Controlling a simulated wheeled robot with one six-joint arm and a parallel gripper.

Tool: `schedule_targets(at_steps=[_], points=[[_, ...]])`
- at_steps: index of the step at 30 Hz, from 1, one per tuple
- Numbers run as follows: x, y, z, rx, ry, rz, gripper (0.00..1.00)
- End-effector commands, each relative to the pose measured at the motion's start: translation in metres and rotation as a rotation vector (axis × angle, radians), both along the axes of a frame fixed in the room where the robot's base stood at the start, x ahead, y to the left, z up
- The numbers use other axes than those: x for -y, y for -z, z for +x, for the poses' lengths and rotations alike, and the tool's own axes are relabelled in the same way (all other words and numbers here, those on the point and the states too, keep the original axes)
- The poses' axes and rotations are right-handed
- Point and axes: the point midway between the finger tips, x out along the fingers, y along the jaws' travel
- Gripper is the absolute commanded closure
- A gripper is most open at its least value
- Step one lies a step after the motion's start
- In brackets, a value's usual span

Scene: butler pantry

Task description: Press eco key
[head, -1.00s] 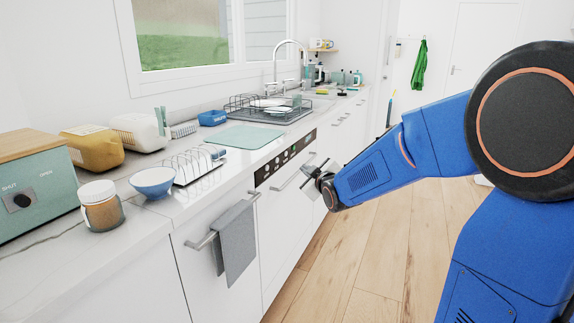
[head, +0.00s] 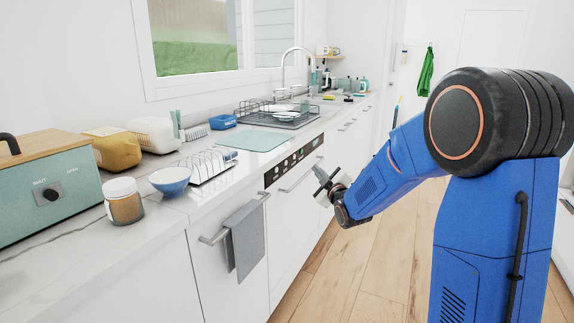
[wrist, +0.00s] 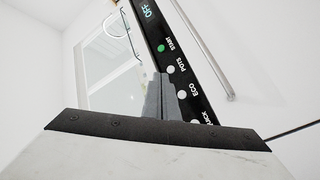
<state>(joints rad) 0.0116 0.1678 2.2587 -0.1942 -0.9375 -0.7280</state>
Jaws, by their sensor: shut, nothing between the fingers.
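The black control panel (head: 293,161) runs along the top of the white dishwasher front, with several round keys. In the wrist view the panel (wrist: 190,70) shows keys lettered START, POTS, ECO and one partly cut off. The eco key (wrist: 182,95) is a white round button between the pots key (wrist: 171,69) and the lowest key. The start key (wrist: 161,48) is green. My gripper (head: 320,176) is in front of the panel's right part. Its fingers (wrist: 160,77) are shut and empty, just left of the eco key in the wrist view. Contact with the panel cannot be told.
A bar handle (wrist: 207,55) runs beside the panel. A grey towel (head: 245,240) hangs from another handle nearer the camera. The counter above holds a toast rack (head: 208,168), a blue bowl (head: 170,181) and a jar (head: 124,202). The wooden floor (head: 340,280) is clear.

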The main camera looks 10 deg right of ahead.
Motion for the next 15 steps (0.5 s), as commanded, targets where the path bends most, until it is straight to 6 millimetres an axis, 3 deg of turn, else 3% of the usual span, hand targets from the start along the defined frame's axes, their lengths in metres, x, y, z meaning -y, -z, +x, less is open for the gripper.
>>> schedule_targets(at_steps=[15], points=[[-0.040,0.000,0.029,0.000,-0.001,0.001,1.00]])
